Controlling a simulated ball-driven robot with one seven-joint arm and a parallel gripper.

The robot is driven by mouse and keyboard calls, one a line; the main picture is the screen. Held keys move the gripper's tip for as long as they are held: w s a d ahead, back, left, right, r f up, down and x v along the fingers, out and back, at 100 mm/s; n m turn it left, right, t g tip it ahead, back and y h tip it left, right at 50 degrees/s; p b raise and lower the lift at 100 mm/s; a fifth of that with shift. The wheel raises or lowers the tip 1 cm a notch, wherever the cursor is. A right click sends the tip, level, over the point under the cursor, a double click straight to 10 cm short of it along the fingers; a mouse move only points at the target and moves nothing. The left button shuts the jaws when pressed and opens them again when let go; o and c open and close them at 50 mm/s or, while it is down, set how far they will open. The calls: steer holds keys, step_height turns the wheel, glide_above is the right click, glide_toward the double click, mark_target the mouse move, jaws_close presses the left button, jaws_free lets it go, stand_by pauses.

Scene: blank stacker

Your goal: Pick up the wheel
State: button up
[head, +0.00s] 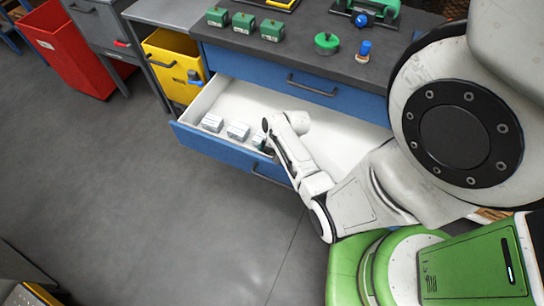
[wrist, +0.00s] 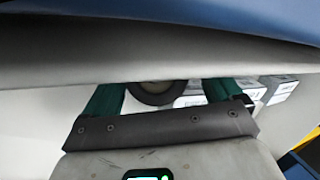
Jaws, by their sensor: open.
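A wheel (wrist: 152,98) with a dark rim and a pale middle shows in the wrist view, partly cut off by a grey band above it. My gripper (wrist: 163,89) has its two green fingers apart, one on each side of the wheel. I cannot tell whether they touch it. In the head view my gripper (head: 263,143) reaches down into the open white drawer (head: 343,131), near its front wall. The wheel is hidden behind my arm there.
Pale grey blocks (head: 237,130) lie in the drawer left of my gripper. The blue drawer front (head: 222,152) stands close. Above is a grey bench top (head: 292,62) with green boxes (head: 272,30), a green round part (head: 327,42) and a blue part (head: 365,48). The drawer's right side is clear.

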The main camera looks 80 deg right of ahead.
steer(key=c, duration=1)
steer(key=shift+r, duration=0.1)
step_height(320, 180, up, 18)
steer(key=shift+f+p, duration=0.1)
steer(key=shift+p, duration=1.15)
